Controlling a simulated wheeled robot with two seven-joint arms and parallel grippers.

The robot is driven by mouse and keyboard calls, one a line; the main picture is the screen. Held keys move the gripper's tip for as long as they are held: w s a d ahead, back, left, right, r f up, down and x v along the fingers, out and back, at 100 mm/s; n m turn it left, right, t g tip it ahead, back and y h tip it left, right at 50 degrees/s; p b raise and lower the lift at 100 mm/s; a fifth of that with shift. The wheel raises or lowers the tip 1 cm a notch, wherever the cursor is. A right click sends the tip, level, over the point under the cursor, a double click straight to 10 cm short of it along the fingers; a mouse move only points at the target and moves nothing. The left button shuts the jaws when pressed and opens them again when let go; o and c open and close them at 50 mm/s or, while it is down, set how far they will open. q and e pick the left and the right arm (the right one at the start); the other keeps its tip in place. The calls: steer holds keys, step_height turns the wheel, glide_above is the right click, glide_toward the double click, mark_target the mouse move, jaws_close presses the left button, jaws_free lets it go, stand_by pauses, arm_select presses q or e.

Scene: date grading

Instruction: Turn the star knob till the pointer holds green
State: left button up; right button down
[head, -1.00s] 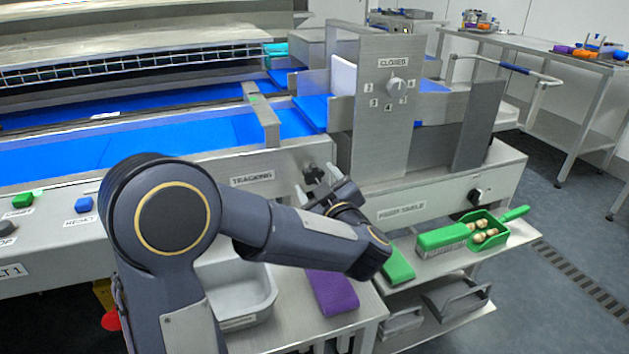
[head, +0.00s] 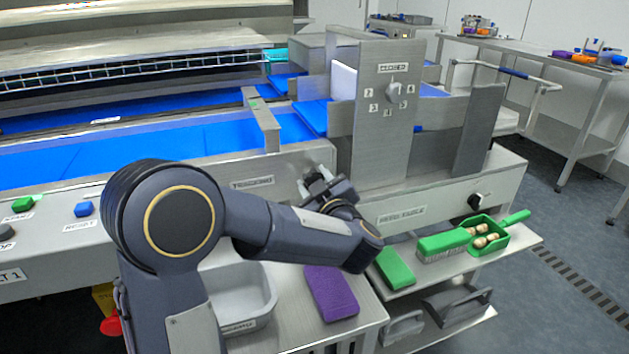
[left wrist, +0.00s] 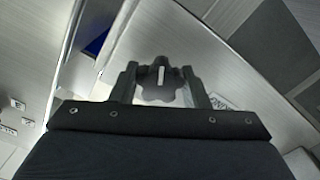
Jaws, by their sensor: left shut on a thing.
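The dark star knob (left wrist: 160,88), with a pale line on its face, sits on the steel side panel by the TRACKING label (head: 252,183). My left gripper (left wrist: 162,84) is shut on it, with a finger on each side of the knob in the left wrist view. In the head view the left gripper (head: 316,182) is at the panel, and its fingers and wrist mostly hide the knob. A small green mark (head: 254,103) shows on the steel bar across the blue belt. I cannot make out a pointer there. My right gripper is not in view.
A steel panel with a numbered dial (head: 394,91) stands behind the gripper. A green brush (head: 441,245), a green scoop (head: 503,238), a green block (head: 395,267), a purple block (head: 331,293) and a grey tub (head: 238,292) lie on the low shelves.

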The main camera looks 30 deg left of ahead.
arm_select(q)
steer(key=m+p, duration=0.1)
steer(key=p, duration=0.1)
steer(key=m+p, duration=0.1)
steer(key=p, duration=0.1)
steer(key=shift+r+m, duration=0.3)
steer(key=shift+r, duration=0.05)
steer(key=shift+f+m+p, duration=0.15)
steer(key=shift+m+p, duration=0.25)
steer(key=shift+p, duration=0.15)
steer(key=shift+f+m, duration=0.2)
steer(key=shift+m, duration=0.1)
steer(key=o, duration=1)
steer(key=shift+c, duration=0.2)
steer(key=v, duration=0.7)
steer(key=shift+s+d+p, duration=0.25)
steer(key=shift+s+p, duration=0.05)
steer(key=shift+p, duration=0.1)
